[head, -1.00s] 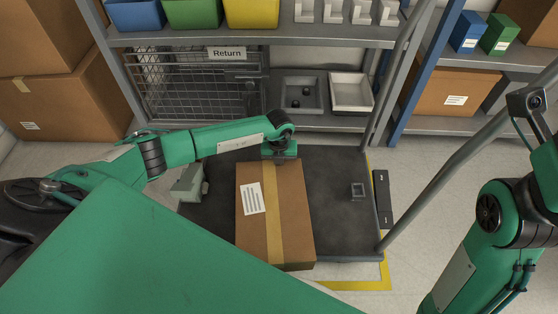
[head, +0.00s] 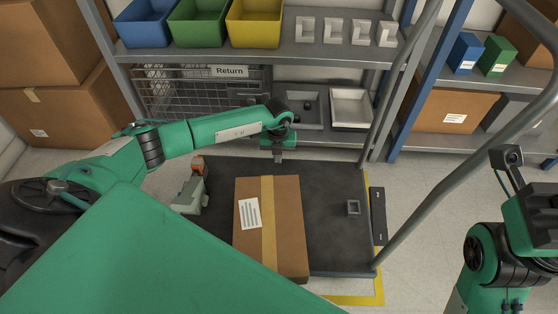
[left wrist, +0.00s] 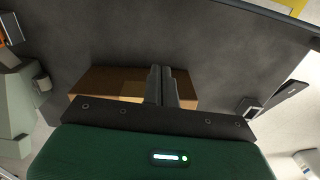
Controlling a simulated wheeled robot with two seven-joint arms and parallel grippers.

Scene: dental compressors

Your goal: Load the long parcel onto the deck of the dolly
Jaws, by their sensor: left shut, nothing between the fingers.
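The long parcel (head: 285,225) is a brown carton with a tan tape strip and a white label. It lies on the dark deck of the dolly (head: 335,240), its long side running from the back toward me. My left gripper (head: 278,157) is shut and empty, above the deck just beyond the parcel's far end. In the left wrist view the shut fingers (left wrist: 162,85) stand in front of part of the parcel (left wrist: 105,82). My green body panel covers the parcel's near left corner.
A grey-green object with an orange part (head: 192,190) stands by the deck's left side. The dolly's grey handle (head: 425,190) rises at the right. A shelf with bins (head: 255,25) and a wire cage (head: 200,95) stand behind. The deck right of the parcel is mostly clear.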

